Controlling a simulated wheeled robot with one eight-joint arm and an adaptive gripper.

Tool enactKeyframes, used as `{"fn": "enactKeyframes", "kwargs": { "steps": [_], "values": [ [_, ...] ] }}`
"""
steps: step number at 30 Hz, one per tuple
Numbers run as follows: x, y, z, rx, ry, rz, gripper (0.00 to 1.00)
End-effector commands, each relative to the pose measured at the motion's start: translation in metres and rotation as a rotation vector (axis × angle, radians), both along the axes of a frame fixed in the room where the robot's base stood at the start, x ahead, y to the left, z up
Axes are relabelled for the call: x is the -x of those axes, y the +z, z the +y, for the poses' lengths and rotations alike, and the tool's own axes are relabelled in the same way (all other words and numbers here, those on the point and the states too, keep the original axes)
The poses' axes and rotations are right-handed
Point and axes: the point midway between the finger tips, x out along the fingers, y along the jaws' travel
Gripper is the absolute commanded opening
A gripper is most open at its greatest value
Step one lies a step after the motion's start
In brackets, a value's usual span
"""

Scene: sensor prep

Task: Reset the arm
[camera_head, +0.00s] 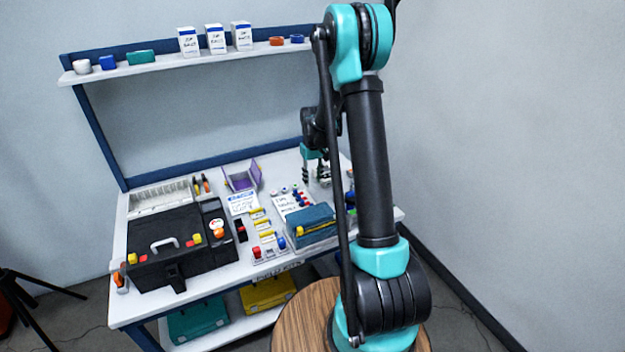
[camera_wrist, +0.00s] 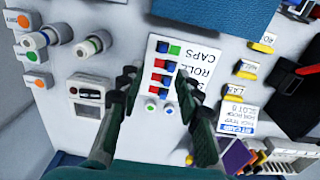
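My gripper (camera_head: 316,172) hangs over the back right part of the workbench (camera_head: 225,272), partly hidden behind my own arm in the head view. In the wrist view my gripper (camera_wrist: 157,84) has its two dark fingers spread apart with nothing held between them. Below and between the fingers lies a white card (camera_wrist: 203,70) lettered "ROLL CAPS". Red, blue and green caps (camera_wrist: 160,64) sit in rows on it. The card with its caps also shows in the head view (camera_head: 290,205). The height of the fingertips above the bench is hard to tell.
A black toolbox (camera_head: 165,255) fills the bench's left side. A blue case (camera_head: 310,226) stands near the front right, and a purple holder (camera_head: 242,177) towards the back. White boxes (camera_head: 215,40) stand on the upper shelf. Knobs (camera_wrist: 88,47) lie left of the fingers in the wrist view.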

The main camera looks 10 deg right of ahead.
Motion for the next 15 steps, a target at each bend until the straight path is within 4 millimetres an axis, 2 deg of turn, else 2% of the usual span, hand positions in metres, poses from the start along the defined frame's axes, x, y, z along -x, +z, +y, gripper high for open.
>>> {"fn": "enactKeyframes", "kwargs": {
  "steps": [4,8,15],
  "values": [
    [0.006,0.006,0.0,0.0,-0.005,-0.007,0.34],
    [0.026,0.025,-0.002,-0.001,-0.023,-0.033,0.34],
    [0.09,0.067,-0.006,-0.008,-0.077,-0.11,0.34]
  ]
}}
